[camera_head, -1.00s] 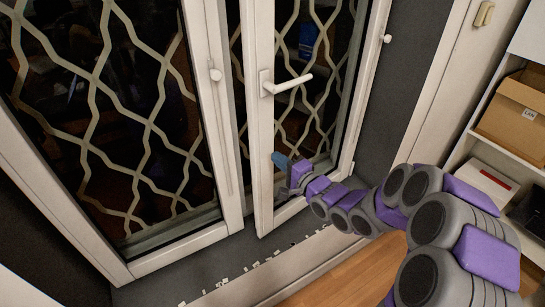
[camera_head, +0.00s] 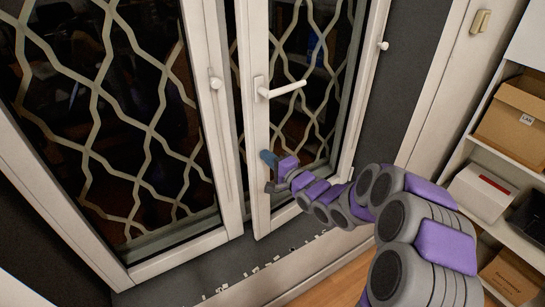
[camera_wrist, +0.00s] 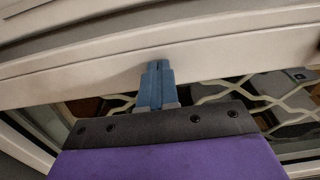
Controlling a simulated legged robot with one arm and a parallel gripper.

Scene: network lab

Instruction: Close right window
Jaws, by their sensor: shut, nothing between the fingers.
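The right window (camera_head: 257,140) is a white-framed sash with a white lever handle (camera_head: 283,89) that points right. It stands slightly ajar, with a dark gap between its left edge and the left window (camera_head: 215,130). My gripper (camera_head: 268,158) is at the lower part of the sash's left upright, below the handle. In the wrist view my blue fingers (camera_wrist: 157,75) are together and empty, their tips at the white frame (camera_wrist: 215,52). Whether they press on the frame or only sit close to it, I cannot tell.
A dark sill (camera_head: 215,265) with small pale bits runs below the windows. A metal lattice (camera_head: 140,110) shows behind the glass. At the right a white shelf holds a cardboard box (camera_head: 513,110) and a white box (camera_head: 483,190). Wooden floor (camera_head: 335,285) lies in front.

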